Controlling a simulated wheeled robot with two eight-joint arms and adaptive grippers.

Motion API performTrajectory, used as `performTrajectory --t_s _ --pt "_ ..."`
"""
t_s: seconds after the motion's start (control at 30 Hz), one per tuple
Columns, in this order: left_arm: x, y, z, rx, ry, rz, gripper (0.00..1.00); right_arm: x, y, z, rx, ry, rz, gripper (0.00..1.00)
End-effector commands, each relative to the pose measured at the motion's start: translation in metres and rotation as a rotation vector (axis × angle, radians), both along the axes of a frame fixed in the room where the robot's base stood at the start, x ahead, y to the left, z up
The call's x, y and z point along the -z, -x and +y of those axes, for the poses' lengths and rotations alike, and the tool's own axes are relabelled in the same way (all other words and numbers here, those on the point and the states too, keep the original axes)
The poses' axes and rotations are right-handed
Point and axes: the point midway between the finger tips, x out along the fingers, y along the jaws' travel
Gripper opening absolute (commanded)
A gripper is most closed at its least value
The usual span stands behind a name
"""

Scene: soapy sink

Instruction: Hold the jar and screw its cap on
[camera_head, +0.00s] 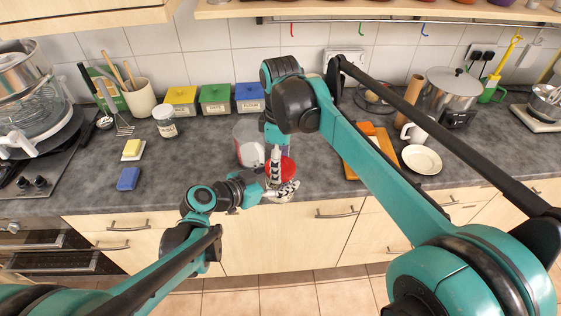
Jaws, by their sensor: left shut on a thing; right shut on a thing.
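My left gripper (282,190) reaches in from the left, low at the counter's front, just under the cap, and is shut on the jar. The jar is mostly hidden by the two grippers and the cap, so I cannot tell whether the cap sits on its rim or just above it.
Yellow, green and blue boxes (215,99) stand along the back wall. An orange board (362,158) and a white plate (422,159) lie right.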

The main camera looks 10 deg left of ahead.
Motion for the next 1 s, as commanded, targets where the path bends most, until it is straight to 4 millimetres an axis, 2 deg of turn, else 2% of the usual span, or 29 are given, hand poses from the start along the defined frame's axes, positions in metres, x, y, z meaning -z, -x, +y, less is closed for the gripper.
performTrajectory --t_s 0.3,0.5,0.67,0.7,0.77,0.8,1.0 --pt "-0.0009 -0.0002 -0.0004 0.0 0.004 -0.001 0.0 0.0012 -0.0007 0.0001 0.775 0.0 -0.001 0.32" --pt "-0.001 -0.0001 -0.0005 0.0 0.004 -0.001 0.0 0.0015 -0.0008 0.0002 1.195 -0.001 -0.001 0.32" --pt "-0.001 -0.0001 -0.0005 0.0 0.004 -0.001 0.0 0.0015 -0.0008 0.0002 1.237 -0.001 -0.001 0.32" --pt "-0.0011 -0.0001 -0.0006 0.0 0.004 -0.001 0.0 0.0016 -0.0008 0.0002 1.237 -0.001 -0.001 0.69" --pt "-0.001 -0.0001 -0.0006 0.0 0.004 -0.001 0.0 0.0015 -0.0008 0.0003 1.236 -0.001 -0.001 0.85" --pt "-0.0009 -0.0001 -0.0005 0.0 0.004 -0.001 0.0 0.0014 -0.0008 0.0002 1.236 -0.001 -0.001 0.91" --pt "-0.0007 -0.0002 -0.0003 0.001 0.002 -0.001 0.0 0.0011 -0.0004 0.0003 1.234 0.0 0.0 0.91"
